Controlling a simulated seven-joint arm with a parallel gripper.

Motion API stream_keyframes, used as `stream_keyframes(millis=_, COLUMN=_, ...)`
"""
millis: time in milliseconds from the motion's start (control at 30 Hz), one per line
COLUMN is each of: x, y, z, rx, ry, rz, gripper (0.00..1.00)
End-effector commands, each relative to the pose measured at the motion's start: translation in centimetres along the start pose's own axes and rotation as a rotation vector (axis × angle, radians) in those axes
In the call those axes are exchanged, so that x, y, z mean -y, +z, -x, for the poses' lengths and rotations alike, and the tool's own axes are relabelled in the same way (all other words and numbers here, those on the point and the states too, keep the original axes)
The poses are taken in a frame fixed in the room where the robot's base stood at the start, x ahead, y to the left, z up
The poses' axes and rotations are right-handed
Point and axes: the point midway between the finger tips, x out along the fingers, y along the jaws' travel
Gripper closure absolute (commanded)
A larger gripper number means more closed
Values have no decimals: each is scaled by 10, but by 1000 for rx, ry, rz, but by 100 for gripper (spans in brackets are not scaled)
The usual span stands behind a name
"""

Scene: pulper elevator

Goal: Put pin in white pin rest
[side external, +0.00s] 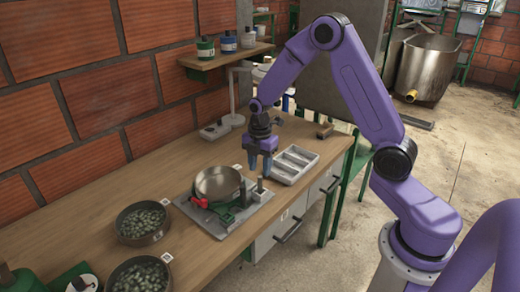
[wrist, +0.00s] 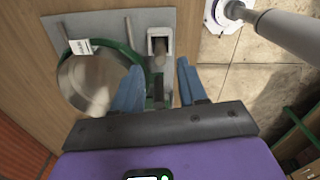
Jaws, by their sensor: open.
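My gripper (side external: 260,172) is open, with its blue fingers pointing down just above the right part of a grey metal plate (side external: 205,219). In the wrist view its fingers (wrist: 160,85) stand apart, with part of a green bracket (wrist: 134,58) and a small dark piece (wrist: 158,90) between them. I cannot tell whether this dark piece is the pin. A white U-shaped block (wrist: 160,36), which looks like the pin rest, sits on the plate just beyond the fingertips. A grey part shows inside it. In the side view a small grey upright (side external: 260,185) stands under the gripper.
A round metal pan (side external: 218,183) stands on the plate beside the green bracket and a red part (side external: 199,202). A pale compartment tray (side external: 295,166) lies to the right. Two bowls of green pieces (side external: 142,223) (side external: 138,275) stand front left. The bench behind the plate is mostly clear.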

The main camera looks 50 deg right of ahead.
Motion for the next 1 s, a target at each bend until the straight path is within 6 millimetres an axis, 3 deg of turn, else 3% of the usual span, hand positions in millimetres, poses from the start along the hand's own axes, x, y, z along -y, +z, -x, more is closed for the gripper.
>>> stream_keyframes(millis=100, x=-1, y=0, z=25, rx=1, ry=6, rz=0, gripper=58)
stream_keyframes(millis=300, x=-1, y=0, z=55, rx=0, ry=3, rz=0, gripper=58)
stream_keyframes(millis=667, x=2, y=-4, z=70, rx=0, ry=0, rz=-5, gripper=58)
stream_keyframes(millis=833, x=21, y=-38, z=83, rx=0, ry=5, rz=-59, gripper=58)
stream_keyframes(millis=1000, x=62, y=-84, z=100, rx=-3, ry=11, rz=-162, gripper=58)
